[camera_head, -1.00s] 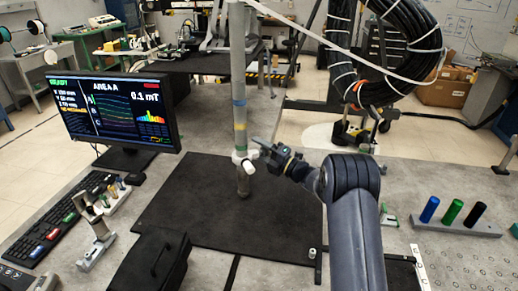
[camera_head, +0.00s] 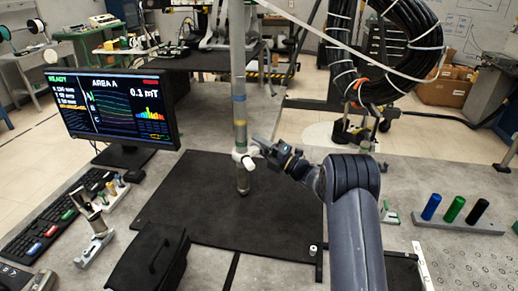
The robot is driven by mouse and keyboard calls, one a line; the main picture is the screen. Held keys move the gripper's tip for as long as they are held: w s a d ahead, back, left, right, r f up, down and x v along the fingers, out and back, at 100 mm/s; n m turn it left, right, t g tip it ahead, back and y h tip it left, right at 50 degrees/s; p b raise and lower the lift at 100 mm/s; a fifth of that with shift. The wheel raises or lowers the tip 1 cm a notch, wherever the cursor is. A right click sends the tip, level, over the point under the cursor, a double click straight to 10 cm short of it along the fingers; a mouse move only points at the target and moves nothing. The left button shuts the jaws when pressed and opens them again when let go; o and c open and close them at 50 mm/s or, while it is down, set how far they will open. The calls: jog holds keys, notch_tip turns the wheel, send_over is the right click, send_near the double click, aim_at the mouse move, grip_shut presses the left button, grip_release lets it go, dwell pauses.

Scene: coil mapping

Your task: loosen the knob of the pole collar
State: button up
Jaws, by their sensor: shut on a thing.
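The pole (camera_head: 239,90) stands upright above the black mat, with coloured bands near its middle. The white pole collar (camera_head: 238,156) sits around its lower part, and its white knob (camera_head: 248,164) sticks out toward the lower right. My gripper (camera_head: 257,149) reaches in from the right, with its fingertips at the right side of the collar by the knob. It is shut, and the knob seems to be between the fingers, though the contact is too small to see clearly.
The black mat (camera_head: 190,215) is mostly clear. A monitor (camera_head: 118,107) stands at left behind a keyboard (camera_head: 60,215). A black case (camera_head: 150,260) lies at front left. A rack (camera_head: 455,222) with blue, green and black cylinders is at right. A large black coil (camera_head: 400,45) hangs behind.

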jog(key=n+y+b, duration=0.2)
jog(key=b, duration=0.1)
jog(key=n+g+y+b, duration=0.1)
jog(key=n+y+b, duration=0.1)
jog(key=b, duration=0.1)
jog(key=n+g+y+b, duration=0.1)
jog(key=n+y+b, duration=0.1)
jog(key=b, duration=0.1)
jog(key=shift+s+d+n, duration=0.1)
jog(key=shift+s+n, duration=0.15)
jog(key=shift+n, duration=0.05)
jog(key=shift+r+n+g+y+b, duration=0.25)
jog(key=shift+n+g+y+b, duration=0.25)
jog(key=shift+n+g+b, duration=0.25)
jog(key=shift+r+n, duration=0.1)
jog(key=shift+n, duration=0.15)
jog(key=o, duration=1)
